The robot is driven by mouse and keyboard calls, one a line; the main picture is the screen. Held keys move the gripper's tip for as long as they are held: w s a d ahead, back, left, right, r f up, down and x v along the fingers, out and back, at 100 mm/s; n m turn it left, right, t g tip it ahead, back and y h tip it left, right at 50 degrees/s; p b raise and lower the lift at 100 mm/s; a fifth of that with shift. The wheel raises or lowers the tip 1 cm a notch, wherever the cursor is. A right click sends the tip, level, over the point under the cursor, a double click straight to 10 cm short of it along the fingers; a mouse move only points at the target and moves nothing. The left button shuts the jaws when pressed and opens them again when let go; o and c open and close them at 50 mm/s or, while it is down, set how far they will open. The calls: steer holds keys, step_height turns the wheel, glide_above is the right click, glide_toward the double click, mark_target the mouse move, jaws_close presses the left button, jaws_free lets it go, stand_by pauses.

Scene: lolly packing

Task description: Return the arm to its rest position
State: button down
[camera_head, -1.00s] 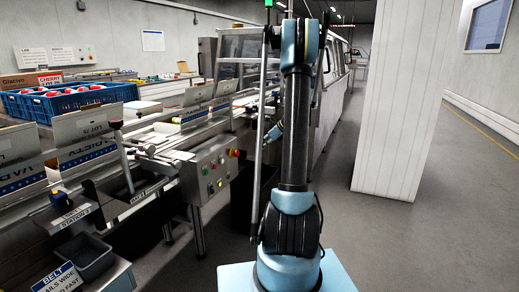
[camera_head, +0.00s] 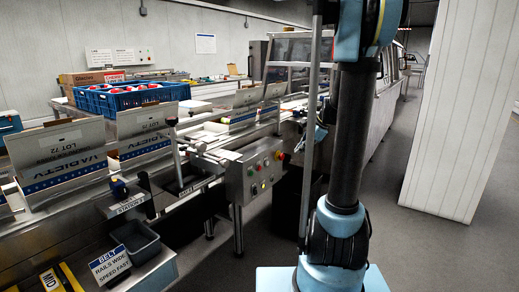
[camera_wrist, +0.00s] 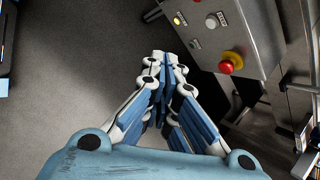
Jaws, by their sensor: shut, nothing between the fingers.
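My arm stands upright at the right of the head view, folded with its upper part at the top edge. My gripper (camera_wrist: 164,62) shows in the wrist view, with its blue and white fingers drawn together and nothing between them. It points down over the grey floor (camera_wrist: 75,70), beside the control box (camera_wrist: 215,30) with its red stop button (camera_wrist: 231,62). The fingertips are not clearly visible in the head view.
The conveyor line with open cartons (camera_head: 62,158) and a blue crate (camera_head: 128,100) lies further left. A white pillar (camera_head: 465,110) stands at the right, with open floor (camera_head: 425,250) in front.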

steer(key=s+f+n+h, duration=0.2)
steer(key=s+n, duration=0.6)
steer(key=s, duration=0.9)
steer(key=s+f+n+g+h, duration=0.1)
steer(key=s+f+n+h, duration=0.2)
steer(key=s, duration=1.4)
step_height(320, 180, down, 4)
steer(key=n, duration=0.6)
steer(key=shift+s+r, duration=0.25)
steer(key=shift+s, duration=0.05)
